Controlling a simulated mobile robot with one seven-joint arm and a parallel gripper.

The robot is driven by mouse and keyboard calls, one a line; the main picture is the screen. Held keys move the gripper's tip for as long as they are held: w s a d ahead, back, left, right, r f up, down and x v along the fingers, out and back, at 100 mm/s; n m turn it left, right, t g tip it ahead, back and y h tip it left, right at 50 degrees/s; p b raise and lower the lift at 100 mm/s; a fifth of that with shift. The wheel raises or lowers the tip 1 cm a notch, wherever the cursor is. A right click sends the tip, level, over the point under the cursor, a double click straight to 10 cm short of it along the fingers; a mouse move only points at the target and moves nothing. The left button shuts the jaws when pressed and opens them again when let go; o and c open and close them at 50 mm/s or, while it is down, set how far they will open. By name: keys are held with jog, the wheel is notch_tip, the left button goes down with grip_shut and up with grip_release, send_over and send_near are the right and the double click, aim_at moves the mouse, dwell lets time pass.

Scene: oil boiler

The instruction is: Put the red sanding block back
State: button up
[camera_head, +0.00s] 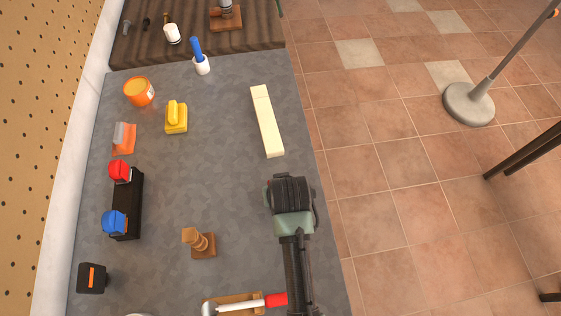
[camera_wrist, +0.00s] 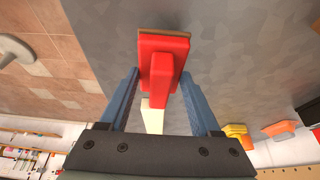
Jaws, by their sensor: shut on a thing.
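The red sanding block (camera_wrist: 162,62) shows in the wrist view with its brown base at the top of the picture. My gripper (camera_wrist: 160,80) is shut on it, with one blue finger at each side. In the head view my gripper (camera_head: 291,190) is over the right part of the grey worktop, near its right edge. The held block is hidden there by my gripper and arm. A yellow sanding block (camera_head: 176,117) of similar shape rests on the worktop at upper left; it also shows in the wrist view (camera_wrist: 238,135).
A long cream bar (camera_head: 266,122) lies just beyond my gripper. An orange tin (camera_head: 139,91), an orange scraper (camera_head: 124,138), a black holder with red and blue pieces (camera_head: 127,205) and a wooden peg (camera_head: 199,240) stand left. The worktop's middle (camera_head: 215,180) is clear.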

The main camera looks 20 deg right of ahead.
jog(key=shift+f, duration=0.8)
jog(key=shift+f, duration=0.2)
jog(key=o, duration=1.3)
jog(key=shift+r, duration=0.2)
jog(key=v, duration=1.2)
